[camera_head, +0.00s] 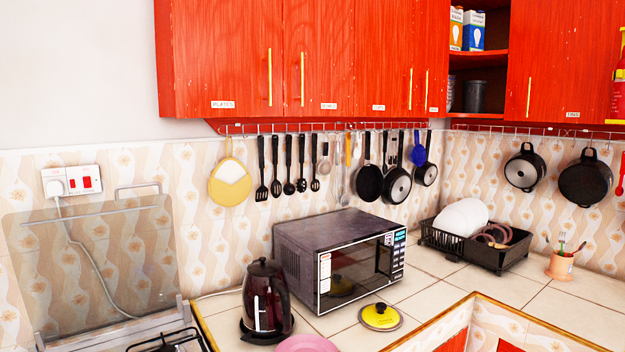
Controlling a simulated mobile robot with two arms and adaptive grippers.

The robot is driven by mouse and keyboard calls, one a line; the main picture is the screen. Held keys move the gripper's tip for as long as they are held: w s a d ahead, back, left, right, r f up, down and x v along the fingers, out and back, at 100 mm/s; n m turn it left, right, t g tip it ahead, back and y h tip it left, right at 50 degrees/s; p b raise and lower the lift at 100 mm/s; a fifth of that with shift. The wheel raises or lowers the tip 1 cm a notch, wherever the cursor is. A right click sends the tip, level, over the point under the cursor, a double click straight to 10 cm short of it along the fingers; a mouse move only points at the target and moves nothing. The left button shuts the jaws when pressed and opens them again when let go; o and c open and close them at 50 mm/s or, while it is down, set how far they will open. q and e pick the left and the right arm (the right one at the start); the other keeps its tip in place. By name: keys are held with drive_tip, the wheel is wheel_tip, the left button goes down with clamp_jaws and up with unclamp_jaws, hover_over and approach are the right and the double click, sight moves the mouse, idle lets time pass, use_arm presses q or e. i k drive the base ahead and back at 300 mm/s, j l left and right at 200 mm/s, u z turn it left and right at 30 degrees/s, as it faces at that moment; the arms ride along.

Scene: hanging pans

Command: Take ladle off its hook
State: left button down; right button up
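Several black long-handled utensils hang in a row from the hooks of a wall rail (290,128) under the red cabinets. They include a slotted turner (262,190) on the left and a utensil with a rounded dark head (289,186) near the middle. A silver long-handled utensil (345,196) hangs further right, beside an orange-handled one (348,150). The heads are too small to tell surely which is the ladle. Neither of my grippers is in view.
Pans (369,184) hang right of the utensils. A microwave (318,262), a kettle (266,300) and a yellow lid (380,316) stand on the counter below. A dish rack (500,262) is at the right. A raised glass stove cover (100,260) is at the left.

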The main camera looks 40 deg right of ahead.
sight(289, 189)
drive_tip(key=z, duration=1.05)
drive_tip(key=i+l+u, duration=0.1)
drive_tip(key=u, duration=0.3)
drive_tip(key=l+u, duration=0.15)
drive_tip(key=u, duration=0.2)
drive_tip(key=i+l+u, duration=0.1)
drive_tip(key=u, duration=0.3)
drive_tip(key=l+u, duration=0.4)
drive_tip(key=i+j, duration=0.05)
drive_tip(key=j, duration=0.05)
